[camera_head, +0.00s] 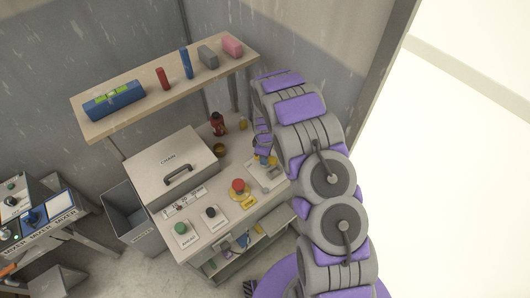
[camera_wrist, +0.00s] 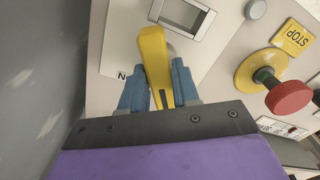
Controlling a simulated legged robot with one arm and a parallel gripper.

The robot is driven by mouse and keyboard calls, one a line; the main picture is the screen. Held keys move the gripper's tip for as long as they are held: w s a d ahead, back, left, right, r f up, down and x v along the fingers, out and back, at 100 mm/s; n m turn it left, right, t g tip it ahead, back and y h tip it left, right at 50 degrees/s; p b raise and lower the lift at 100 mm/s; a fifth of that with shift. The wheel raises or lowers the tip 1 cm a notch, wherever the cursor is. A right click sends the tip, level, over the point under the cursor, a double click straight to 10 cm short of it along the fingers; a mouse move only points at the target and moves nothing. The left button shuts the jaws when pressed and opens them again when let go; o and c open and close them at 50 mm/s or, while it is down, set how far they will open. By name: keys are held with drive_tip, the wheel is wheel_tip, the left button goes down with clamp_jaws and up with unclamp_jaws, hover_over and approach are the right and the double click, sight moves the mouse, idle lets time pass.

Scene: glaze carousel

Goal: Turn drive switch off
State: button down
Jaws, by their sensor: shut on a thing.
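The drive switch has a yellow lever (camera_wrist: 153,50) on a pale plate (camera_wrist: 121,45) with a small framed window (camera_wrist: 182,17). In the wrist view my gripper (camera_wrist: 157,82) has one blue finger on each side of the lever and is shut on it. The lever stands almost upright in the picture, leaning slightly left. A letter N shows on the plate beside the left finger; the rest of that label is hidden. In the head view the plate (camera_head: 268,181) sits at the bench's right end, and my arm partly hides the switch.
A red mushroom stop button (camera_wrist: 289,97) on a yellow base stands close to the right of my gripper in the wrist view. The bench also holds a grey CHAIN box (camera_head: 165,160), a green button (camera_head: 181,228) and a dark red bottle (camera_head: 218,123). A loaded shelf (camera_head: 135,107) hangs above.

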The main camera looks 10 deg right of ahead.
drive_tip(key=n+p, duration=0.1)
drive_tip(key=n, duration=0.4)
drive_tip(key=shift+n+p, duration=0.4)
drive_tip(key=n, duration=0.3)
drive_tip(key=shift+b, duration=0.4)
drive_tip(key=shift+n+b, duration=0.5)
drive_tip(key=shift+n, duration=0.8)
drive_tip(key=shift+w+r, duration=0.1)
drive_tip(key=c, duration=0.9)
unclamp_jaws()
wheel_tip(320, 180, up, 17)
drive_tip(key=shift+r+p, duration=0.1)
drive_tip(key=shift+p, duration=0.5)
